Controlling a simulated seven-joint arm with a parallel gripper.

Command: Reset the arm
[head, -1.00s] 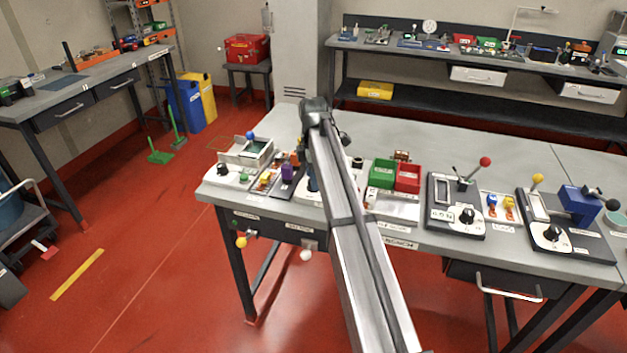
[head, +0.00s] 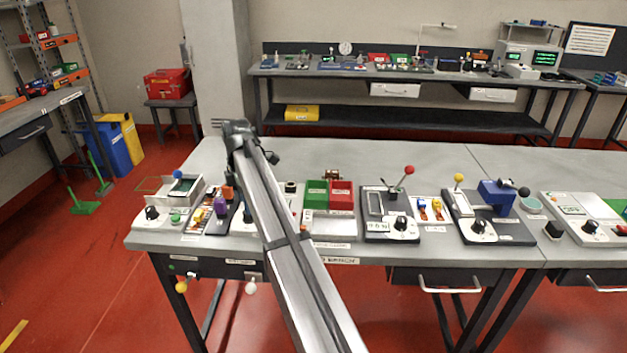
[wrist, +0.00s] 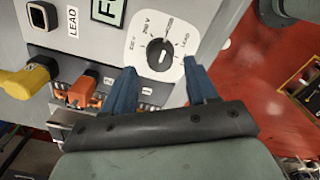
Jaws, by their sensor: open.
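My arm reaches out over the grey bench (head: 390,165) in the head view. My gripper (head: 217,124) is at its far end, raised above the left part of the bench. In the wrist view my gripper (wrist: 157,80) shows two blue fingers spread apart with nothing between them. Beyond the fingers is a light panel with a black rotary dial (wrist: 161,54), an orange part (wrist: 82,92) and a yellow handle (wrist: 22,84). I cannot tell whether the fingers touch the panel.
Green (head: 316,194) and red (head: 341,195) bins stand mid-bench. A red-knobbed lever (head: 408,171) and a blue device (head: 497,197) stand to their right. A metal tray (head: 184,190) lies at the bench's left end. The bench's back strip is clear.

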